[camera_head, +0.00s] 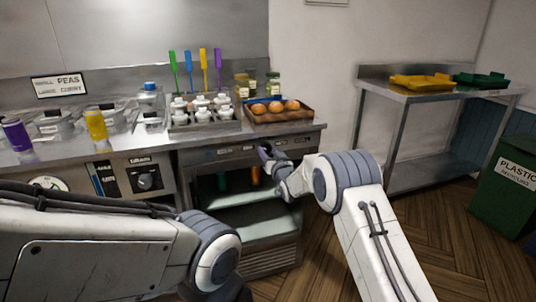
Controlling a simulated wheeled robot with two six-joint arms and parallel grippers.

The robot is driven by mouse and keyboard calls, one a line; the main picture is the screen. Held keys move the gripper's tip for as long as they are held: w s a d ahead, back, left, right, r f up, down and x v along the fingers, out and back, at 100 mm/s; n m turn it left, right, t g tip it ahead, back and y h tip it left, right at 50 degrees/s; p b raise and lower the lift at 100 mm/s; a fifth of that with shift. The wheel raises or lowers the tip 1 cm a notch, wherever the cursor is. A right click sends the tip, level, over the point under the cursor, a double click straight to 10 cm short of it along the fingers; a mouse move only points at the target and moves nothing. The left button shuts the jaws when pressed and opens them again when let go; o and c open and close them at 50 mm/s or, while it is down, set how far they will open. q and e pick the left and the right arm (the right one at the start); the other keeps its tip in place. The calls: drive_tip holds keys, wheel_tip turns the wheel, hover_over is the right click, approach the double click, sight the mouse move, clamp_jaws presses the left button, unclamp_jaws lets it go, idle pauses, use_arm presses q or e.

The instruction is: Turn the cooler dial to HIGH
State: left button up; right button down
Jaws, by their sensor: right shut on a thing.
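The cooler (222,154) is the open-fronted steel unit under the right part of the counter, with a control strip along its top edge. My right gripper (265,152) is at the right part of this strip, shut on the cooler dial. The gripper covers the dial, so its pointer and setting cannot be read. My left arm crosses the lower left of the view, and its gripper is out of the picture.
On the counter are a wooden tray (282,115) of orange-brown round items, a rack of white-topped bottles (203,123) and a yellow cup (96,125).

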drive_tip(key=m+b, duration=0.1)
drive_tip(key=m, duration=1.1)
drive_tip(key=shift+m, duration=0.3)
drive_tip(key=m, duration=0.6)
drive_tip(key=shift+m, duration=0.3)
drive_tip(key=m, duration=0.6)
drive_tip(key=shift+f+m, duration=0.1)
drive_tip(key=shift+m, duration=0.2)
drive_tip(key=shift+c, duration=1.7)
unclamp_jaws()
